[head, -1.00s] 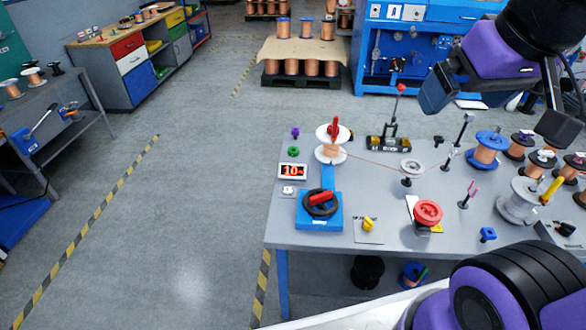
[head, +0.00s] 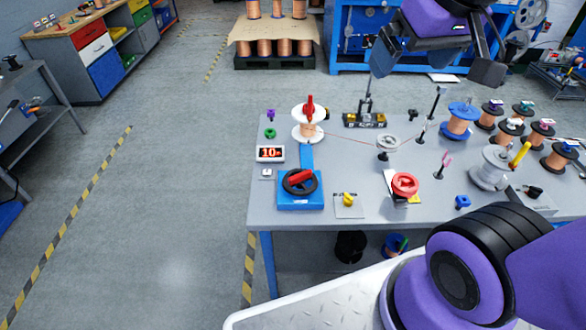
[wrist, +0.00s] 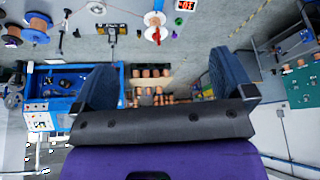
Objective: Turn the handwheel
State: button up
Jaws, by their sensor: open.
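A black handwheel (head: 299,190) with a red grip across it sits on a blue base (head: 300,203) at the front left of the grey table. A blue strip runs from its base back to an upright copper spool (head: 308,131) with a red top. A round red knob (head: 404,184) stands to the right on a pale and yellow plate. My gripper (head: 433,68) is open and empty, high at the top of the head view, well apart from the handwheel. Its spread fingers also show in the wrist view (wrist: 165,82), where the handwheel is out of sight.
The grey table (head: 350,214) also bears a display (head: 270,153) reading 10, a yellow knob (head: 347,199), a grey pulley (head: 387,147) and several spools at right. A thin wire spans from the copper spool toward the posts. Open floor lies left of the table.

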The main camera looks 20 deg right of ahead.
jog(key=w+a+f+g, duration=0.15)
jog(key=w+f, duration=0.35)
jog(key=w, duration=0.6)
jog(key=n+g, duration=0.2)
jog(key=g, duration=0.1)
send_over(300, 174)
notch_tip(300, 174, down, 31)
notch_tip(300, 174, down, 11)
jog(key=shift+f, duration=0.15)
jog(key=shift+w, duration=0.1)
